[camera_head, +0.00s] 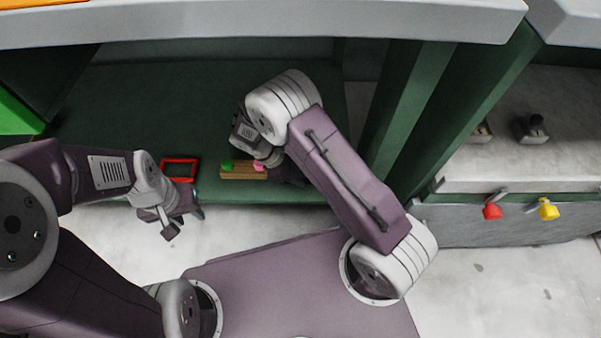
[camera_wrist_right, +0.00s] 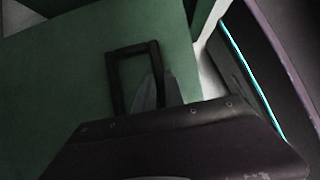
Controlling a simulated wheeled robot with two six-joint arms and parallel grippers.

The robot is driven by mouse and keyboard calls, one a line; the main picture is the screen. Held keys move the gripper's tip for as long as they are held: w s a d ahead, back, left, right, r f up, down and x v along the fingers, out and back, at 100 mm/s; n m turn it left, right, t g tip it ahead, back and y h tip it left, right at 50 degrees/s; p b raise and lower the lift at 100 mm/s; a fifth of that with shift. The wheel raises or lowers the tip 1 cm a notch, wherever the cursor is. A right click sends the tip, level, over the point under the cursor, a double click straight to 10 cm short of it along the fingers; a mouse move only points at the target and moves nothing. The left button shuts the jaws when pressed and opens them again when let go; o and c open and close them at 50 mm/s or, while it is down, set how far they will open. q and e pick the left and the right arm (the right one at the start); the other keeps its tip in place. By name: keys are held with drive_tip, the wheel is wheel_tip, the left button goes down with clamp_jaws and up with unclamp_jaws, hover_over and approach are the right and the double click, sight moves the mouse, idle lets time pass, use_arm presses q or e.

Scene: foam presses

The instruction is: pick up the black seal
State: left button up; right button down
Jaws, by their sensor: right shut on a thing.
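The black seal (camera_wrist_right: 115,84) is a dark rectangular ring and shows in the right wrist view, over a green surface. My right gripper (camera_wrist_right: 156,92) is shut on one side of it; the grey fingers are at the ring's right side. I cannot tell whether the seal is clear of the surface. In the head view the right arm hides the seal and my right fingertips. My left gripper (camera_head: 184,221) is in front of the green shelf's edge, holds nothing that I can see, and its fingers look apart.
A red rectangular ring (camera_head: 163,172) and a wooden block (camera_head: 235,176) with green and pink pieces lie near the front edge of the green shelf (camera_head: 130,110). A green post (camera_head: 405,110) stands right of the shelf. A grey counter edge (camera_head: 250,22) overhangs it.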

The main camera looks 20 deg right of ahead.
wheel_tip(320, 180, up, 10)
drive_tip(key=p, duration=0.7)
